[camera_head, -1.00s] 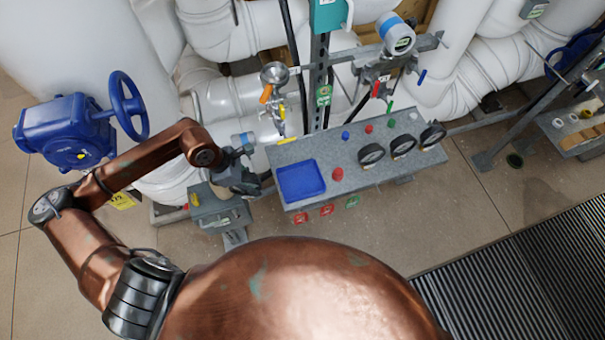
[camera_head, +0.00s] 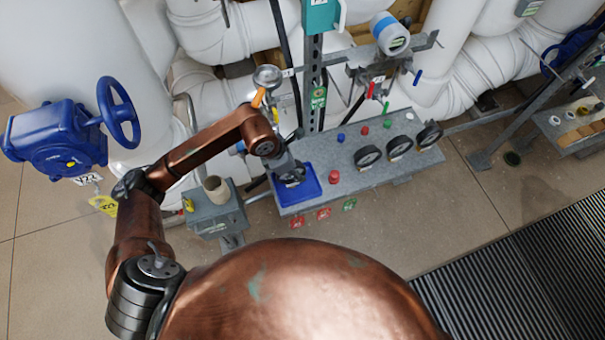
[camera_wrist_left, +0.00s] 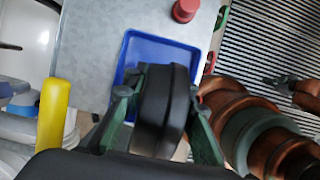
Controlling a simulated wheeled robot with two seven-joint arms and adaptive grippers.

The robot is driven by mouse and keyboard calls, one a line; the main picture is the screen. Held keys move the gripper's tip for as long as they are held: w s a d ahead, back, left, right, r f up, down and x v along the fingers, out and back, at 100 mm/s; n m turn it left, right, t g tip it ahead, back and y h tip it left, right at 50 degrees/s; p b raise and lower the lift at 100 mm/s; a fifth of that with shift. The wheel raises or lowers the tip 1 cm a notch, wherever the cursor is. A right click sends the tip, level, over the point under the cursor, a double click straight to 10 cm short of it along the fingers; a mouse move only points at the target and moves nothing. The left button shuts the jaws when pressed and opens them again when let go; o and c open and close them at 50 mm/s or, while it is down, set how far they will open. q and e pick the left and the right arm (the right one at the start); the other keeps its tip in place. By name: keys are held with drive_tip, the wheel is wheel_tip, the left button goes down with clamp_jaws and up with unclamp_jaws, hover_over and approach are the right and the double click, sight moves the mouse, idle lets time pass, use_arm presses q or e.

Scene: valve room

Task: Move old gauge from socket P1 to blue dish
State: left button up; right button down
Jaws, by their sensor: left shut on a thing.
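My left gripper (camera_head: 288,170) is over the blue dish (camera_head: 312,185) at the left end of the grey bench panel. It is shut on a dark round gauge (camera_head: 292,178). In the left wrist view the gauge (camera_wrist_left: 161,110) sits edge-on between the green fingers (camera_wrist_left: 160,105), with the blue dish (camera_wrist_left: 140,48) behind it. I cannot tell whether the gauge touches the dish. The gauge's face and the socket label P1 are not readable.
Three black gauges (camera_head: 399,147) stand on the panel's right part. A red knob (camera_head: 334,176) is just right of the dish, with small coloured caps (camera_head: 365,131) behind. A grey box with a beige cup (camera_head: 216,189) stands left of the panel. A blue valve (camera_head: 60,140) is far left.

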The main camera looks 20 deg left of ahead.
use_arm(q)
drive_tip(key=shift+w+d, duration=0.5)
drive_tip(key=shift+d, duration=0.2)
drive_tip(key=shift+f, duration=1.75)
drive_tip(key=shift+f+b, duration=0.1)
drive_tip(key=shift+b, duration=0.2)
drive_tip(key=o, duration=1)
drive_tip(key=shift+o, duration=0.2)
